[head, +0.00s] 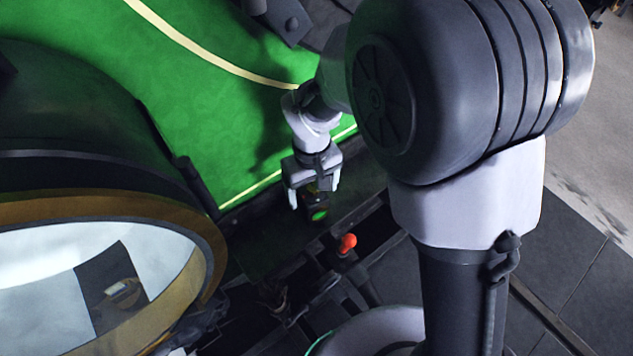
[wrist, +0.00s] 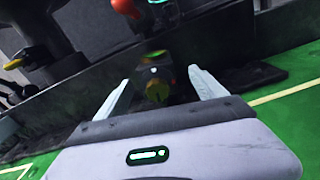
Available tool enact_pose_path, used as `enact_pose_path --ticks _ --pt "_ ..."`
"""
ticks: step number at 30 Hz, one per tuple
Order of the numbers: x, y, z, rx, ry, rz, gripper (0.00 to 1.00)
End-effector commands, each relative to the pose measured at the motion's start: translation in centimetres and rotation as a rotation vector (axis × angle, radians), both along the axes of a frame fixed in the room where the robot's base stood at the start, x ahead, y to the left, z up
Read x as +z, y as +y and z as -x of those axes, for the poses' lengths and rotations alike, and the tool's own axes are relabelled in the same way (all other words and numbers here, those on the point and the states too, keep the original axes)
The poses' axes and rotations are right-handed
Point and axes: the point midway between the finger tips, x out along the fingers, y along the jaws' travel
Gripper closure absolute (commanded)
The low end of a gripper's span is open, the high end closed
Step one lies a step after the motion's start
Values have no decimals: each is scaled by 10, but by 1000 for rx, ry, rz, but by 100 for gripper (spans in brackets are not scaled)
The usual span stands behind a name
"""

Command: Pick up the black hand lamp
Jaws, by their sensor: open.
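The black hand lamp (head: 317,212) is a small dark body with a green lens, on the dark ledge beside the green panel. In the wrist view the lamp (wrist: 157,78) shows green and yellowish parts and lies between the two pale fingers, near their tips. My gripper (head: 314,198) is open, with one finger on each side of the lamp. In the wrist view there seems to be a gap between each finger of the gripper (wrist: 158,84) and the lamp. Whether either finger touches it I cannot tell.
A red-orange knob (head: 348,241) stands close to the lamp, among dark rails. A large brass-rimmed round glass (head: 208,245) fills the lower left. The green panel (head: 200,90) with yellow lines lies behind my gripper. Dark floor plates (head: 575,265) are clear at right.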

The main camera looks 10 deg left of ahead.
Motion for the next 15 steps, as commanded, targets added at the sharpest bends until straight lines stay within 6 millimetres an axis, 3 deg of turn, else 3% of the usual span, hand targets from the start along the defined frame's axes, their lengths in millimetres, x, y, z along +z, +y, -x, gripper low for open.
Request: enact_pose_path --ticks 6,12,15 --pt "-44 1 -4 -1 2 1 20" --pt "-43 1 -4 -2 -1 -1 20" --pt "-43 1 -4 -2 0 0 40"
